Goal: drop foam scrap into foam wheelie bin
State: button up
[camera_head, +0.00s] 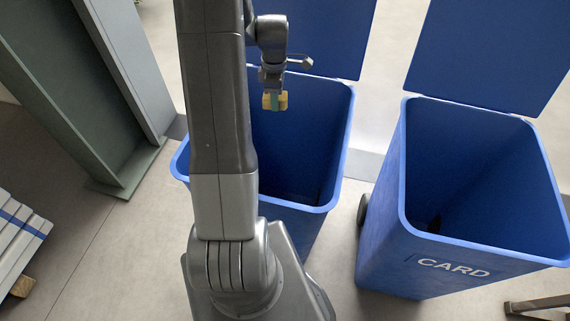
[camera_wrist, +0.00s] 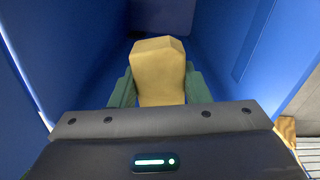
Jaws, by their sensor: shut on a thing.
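My gripper (camera_head: 274,101) is shut on a yellow foam scrap (camera_wrist: 158,72), with its green fingers on either side of it. In the head view the scrap (camera_head: 283,101) hangs over the opening of the left blue bin (camera_head: 330,185), toward its back. The wrist view looks down past the scrap between blue bin walls (camera_wrist: 62,50). My arm hides the left part of this bin and most of its front, so no label shows on it. The bin's lid is open at the back.
A second blue bin marked CARD (camera_head: 455,268) stands open to the right, a gap between them. A green-grey steel upright (camera_head: 75,95) stands at the left. Stacked grey boards (camera_head: 20,240) lie at the left edge. Bare floor shows at front left.

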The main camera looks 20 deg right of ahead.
notch_tip(320, 180, down, 2)
jog(key=shift+f+b, duration=0.2)
jog(key=shift+b, duration=0.3)
jog(key=o, duration=1)
notch_tip(320, 180, up, 14)
jog(key=shift+f+b, duration=0.1)
jog(key=shift+b, duration=0.55)
